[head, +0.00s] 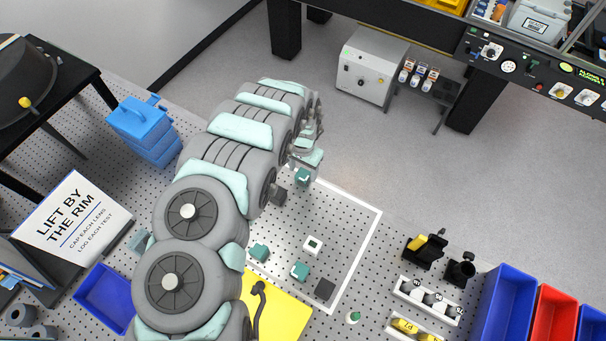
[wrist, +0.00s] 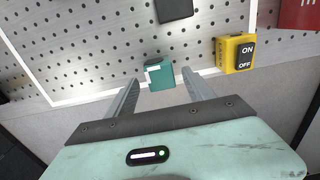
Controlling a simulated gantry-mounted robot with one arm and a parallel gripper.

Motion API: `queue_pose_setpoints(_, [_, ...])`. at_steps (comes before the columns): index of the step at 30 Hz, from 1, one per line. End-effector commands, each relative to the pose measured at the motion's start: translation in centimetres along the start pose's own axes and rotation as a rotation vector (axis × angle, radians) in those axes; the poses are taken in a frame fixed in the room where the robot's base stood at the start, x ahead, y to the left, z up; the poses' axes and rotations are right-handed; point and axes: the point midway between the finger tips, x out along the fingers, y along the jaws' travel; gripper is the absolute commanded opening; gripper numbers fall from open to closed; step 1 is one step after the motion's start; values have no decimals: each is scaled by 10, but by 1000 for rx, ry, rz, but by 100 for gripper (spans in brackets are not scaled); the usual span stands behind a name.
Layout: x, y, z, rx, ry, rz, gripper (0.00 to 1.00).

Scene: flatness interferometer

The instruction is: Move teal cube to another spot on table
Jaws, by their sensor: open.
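A teal cube (wrist: 160,77) with a white patch lies near the white border line by the table's edge in the wrist view. It shows between the two fingers of my open gripper (wrist: 160,84), with a gap on each side. In the head view, a teal cube (head: 303,177) sits just below my gripper (head: 308,163), whose fingers are mostly hidden there. I cannot tell whether the cube is touched.
A yellow ON/OFF box (wrist: 234,53) stands right of the cube in the wrist view. A white block with a dark green top (head: 313,244) and a dark square (head: 325,289) lie inside the outline (head: 356,254). Perforated table between them is clear. Blue bins (head: 503,300) stand at right.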

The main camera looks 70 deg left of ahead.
Motion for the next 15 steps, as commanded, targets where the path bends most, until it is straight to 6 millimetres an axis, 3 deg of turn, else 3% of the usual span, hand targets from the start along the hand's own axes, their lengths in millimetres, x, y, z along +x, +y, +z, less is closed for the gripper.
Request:
queue_pose_setpoints(12, [-64,-2,-1,-2,4,-3,62])
queue_pose_setpoints(15, [-72,-1,-1,0,3,-2,62])
